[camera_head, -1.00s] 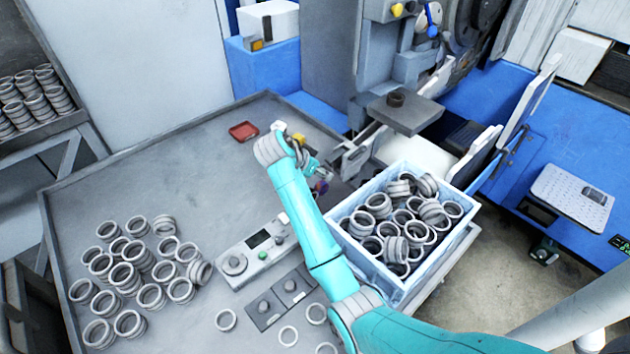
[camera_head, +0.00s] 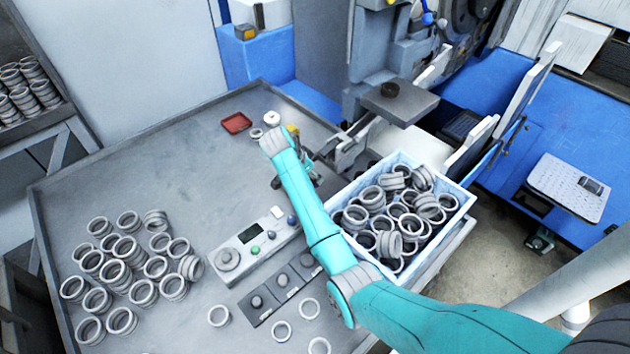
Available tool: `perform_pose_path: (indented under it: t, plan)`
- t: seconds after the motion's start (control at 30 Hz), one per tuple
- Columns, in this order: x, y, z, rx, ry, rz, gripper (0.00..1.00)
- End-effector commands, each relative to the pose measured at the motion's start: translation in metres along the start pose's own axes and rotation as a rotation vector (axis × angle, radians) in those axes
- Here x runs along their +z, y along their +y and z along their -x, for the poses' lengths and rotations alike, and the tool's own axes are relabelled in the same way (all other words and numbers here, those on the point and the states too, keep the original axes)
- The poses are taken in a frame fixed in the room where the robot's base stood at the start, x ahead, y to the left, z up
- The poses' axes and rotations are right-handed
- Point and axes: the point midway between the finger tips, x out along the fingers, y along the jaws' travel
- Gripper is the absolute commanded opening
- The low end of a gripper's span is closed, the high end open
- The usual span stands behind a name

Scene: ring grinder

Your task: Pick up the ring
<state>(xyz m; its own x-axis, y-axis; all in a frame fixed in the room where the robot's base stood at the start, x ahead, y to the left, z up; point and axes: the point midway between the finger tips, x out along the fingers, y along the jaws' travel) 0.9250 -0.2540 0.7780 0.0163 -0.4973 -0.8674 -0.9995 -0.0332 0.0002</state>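Many grey rings show, and I cannot tell which one the task means. Stacks of rings (camera_head: 125,262) stand at the left of the grey table (camera_head: 170,170). Several single rings (camera_head: 281,331) lie flat near the table's front. Many more fill the light blue crate (camera_head: 345,233). My gripper (camera_head: 306,165) is above the table's back right part, largely hidden behind my teal arm. Its fingers and any hold are unclear.
A red tray (camera_head: 236,123) lies at the table's back. A control box (camera_head: 251,243) and a dark button panel (camera_head: 285,285) stand left of my arm. The machine's grey plate (camera_head: 400,106) rises behind the crate. The table's middle left is clear.

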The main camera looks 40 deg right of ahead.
Motion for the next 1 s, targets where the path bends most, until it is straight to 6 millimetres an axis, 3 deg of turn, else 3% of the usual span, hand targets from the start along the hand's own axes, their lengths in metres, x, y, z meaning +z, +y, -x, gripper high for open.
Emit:
perform_pose_path:
  t: [0.2, 0.47, 0.53, 0.7, 1.0]
  plan:
    - [-0.001, 0.000, -0.024, 0.001, 0.000, 0.000, 0.54]
    - [-0.001, 0.000, -0.028, -0.001, 0.000, 0.001, 0.54]
    - [-0.001, 0.000, -0.027, -0.001, 0.000, 0.001, 0.44]
    - [-0.001, 0.000, -0.027, -0.001, 0.000, 0.001, 0.02]
    - [-0.001, 0.000, -0.027, -0.001, 0.000, 0.001, 0.00]
